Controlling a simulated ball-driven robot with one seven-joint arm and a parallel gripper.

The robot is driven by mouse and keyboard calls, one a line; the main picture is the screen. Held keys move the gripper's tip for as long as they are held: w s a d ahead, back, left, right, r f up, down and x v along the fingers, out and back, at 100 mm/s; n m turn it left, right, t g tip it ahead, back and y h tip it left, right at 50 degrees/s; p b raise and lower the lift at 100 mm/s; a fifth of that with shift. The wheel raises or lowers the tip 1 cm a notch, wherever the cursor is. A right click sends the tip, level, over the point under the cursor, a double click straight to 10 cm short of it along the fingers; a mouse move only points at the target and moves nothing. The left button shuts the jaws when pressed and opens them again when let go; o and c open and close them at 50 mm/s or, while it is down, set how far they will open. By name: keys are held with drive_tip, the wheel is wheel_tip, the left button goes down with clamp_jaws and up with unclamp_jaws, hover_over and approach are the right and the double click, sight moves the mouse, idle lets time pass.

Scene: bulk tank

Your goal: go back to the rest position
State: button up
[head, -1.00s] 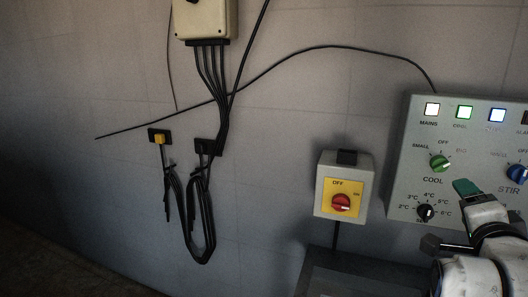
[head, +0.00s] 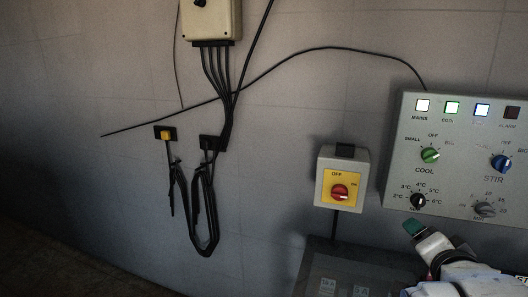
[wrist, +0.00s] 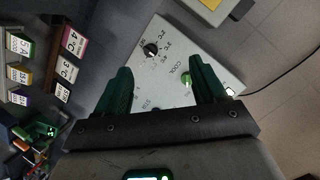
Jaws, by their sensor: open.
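My gripper (head: 414,229) shows at the lower right of the head view, a green fingertip just below the control panel (head: 393,150). In the wrist view my gripper (wrist: 158,90) has its two green fingers spread apart with nothing between them. The grey panel (wrist: 208,48) lies beyond the fingers, and the fingers hide part of it. The panel carries a green COOL knob (head: 430,155), a blue STIR knob (head: 501,163) and a black temperature knob (head: 418,201). Its mains, cool and stir lamps are lit; the alarm lamp (head: 511,112) is dark.
A switch box with a red knob (head: 340,192) is on the wall left of the panel. A beige box (head: 212,22) and hanging black cables (head: 207,215) are further left. Coloured labelled cards (wrist: 70,55) stand at the left of the wrist view. The lower left wall is clear.

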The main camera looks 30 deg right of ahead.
drive_tip(key=s+a+f+n+g+y, duration=0.1)
drive_tip(key=a+f+n+g+y, duration=0.15)
drive_tip(key=a+f+n, duration=0.55)
drive_tip(key=s+a+f+n+g+y, duration=0.1)
drive_tip(key=a+f+y, duration=0.3)
drive_tip(key=f, duration=0.7)
drive_tip(key=s+a+f+n+g+y, duration=0.3)
drive_tip(key=s+a+f+n+g, duration=0.3)
drive_tip(key=s+a+f+n, duration=0.3)
drive_tip(key=s+a+f, duration=0.1)
drive_tip(key=s+f, duration=0.2)
drive_tip(key=f, duration=0.1)
drive_tip(key=shift+s+a+f, duration=0.2)
drive_tip(key=shift+a+f, duration=0.05)
drive_tip(key=shift+a, duration=0.15)
drive_tip(key=shift+c, duration=0.4)
